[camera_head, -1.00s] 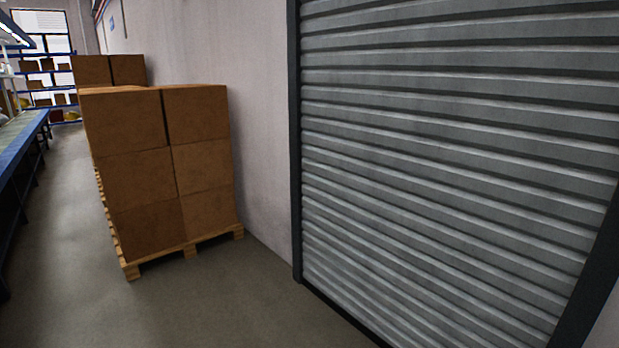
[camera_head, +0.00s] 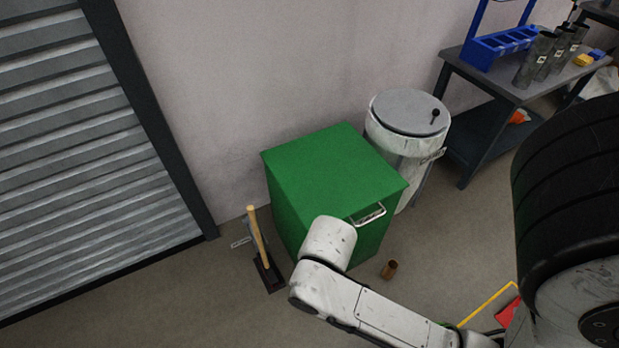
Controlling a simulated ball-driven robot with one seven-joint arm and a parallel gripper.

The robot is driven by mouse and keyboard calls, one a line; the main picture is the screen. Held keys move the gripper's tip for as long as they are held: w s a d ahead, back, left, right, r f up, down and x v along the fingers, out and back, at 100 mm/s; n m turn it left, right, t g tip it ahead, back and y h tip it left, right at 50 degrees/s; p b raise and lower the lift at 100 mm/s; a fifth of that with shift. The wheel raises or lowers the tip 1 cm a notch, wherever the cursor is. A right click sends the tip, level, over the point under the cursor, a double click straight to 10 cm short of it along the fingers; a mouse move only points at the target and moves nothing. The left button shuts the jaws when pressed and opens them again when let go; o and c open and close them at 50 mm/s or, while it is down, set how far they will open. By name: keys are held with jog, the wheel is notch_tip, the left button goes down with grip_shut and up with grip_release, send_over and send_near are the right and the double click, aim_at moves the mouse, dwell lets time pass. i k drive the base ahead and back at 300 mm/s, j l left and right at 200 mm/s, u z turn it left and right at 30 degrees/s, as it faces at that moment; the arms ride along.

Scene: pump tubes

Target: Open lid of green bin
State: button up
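The green bin (camera_head: 330,182) stands on the floor against the wall, near the middle of the head view. Its flat green lid is shut. A metal handle (camera_head: 368,214) shows at the bin's front right edge. My white arm reaches in from the lower right, and its rounded end overlaps the bin's front face in the picture. My gripper's fingers do not show. I cannot tell whether the arm touches the bin.
A white drum (camera_head: 399,150) with a grey lid stands right behind the bin. A sledgehammer (camera_head: 259,240) stands at its left. A small brown cylinder (camera_head: 390,269) is on the floor. A workbench (camera_head: 487,80) holds a blue rack and metal tubes. A roller shutter (camera_head: 80,170) fills the left.

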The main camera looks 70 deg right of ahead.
aim_at(334, 172)
jog(key=k+l+z, duration=0.15)
jog(key=k+z, duration=0.3)
jog(key=k+l+z, duration=0.2)
jog(key=z, duration=0.2)
jog(key=l, duration=0.1)
